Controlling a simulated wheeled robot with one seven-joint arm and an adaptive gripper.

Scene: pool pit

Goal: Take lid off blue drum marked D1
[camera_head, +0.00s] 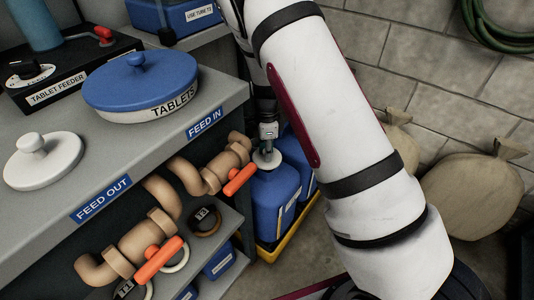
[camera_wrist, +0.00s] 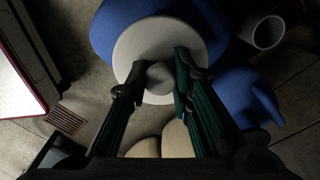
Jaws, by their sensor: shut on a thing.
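In the wrist view the lid (camera_wrist: 130,47) lies over the blue drum (camera_wrist: 105,25), and my gripper (camera_wrist: 157,85) is shut on the lid's round knob (camera_wrist: 160,75), one finger on each side. I cannot tell whether the lid sits on the drum or is just clear of it.
A second blue drum (camera_head: 304,170) stands close behind, and a yellow tray (camera_head: 306,214) lies beneath. Tan pipes with orange handles (camera_head: 240,180) jut out just left of my gripper. Sacks (camera_head: 465,190) lean by the wall at right.

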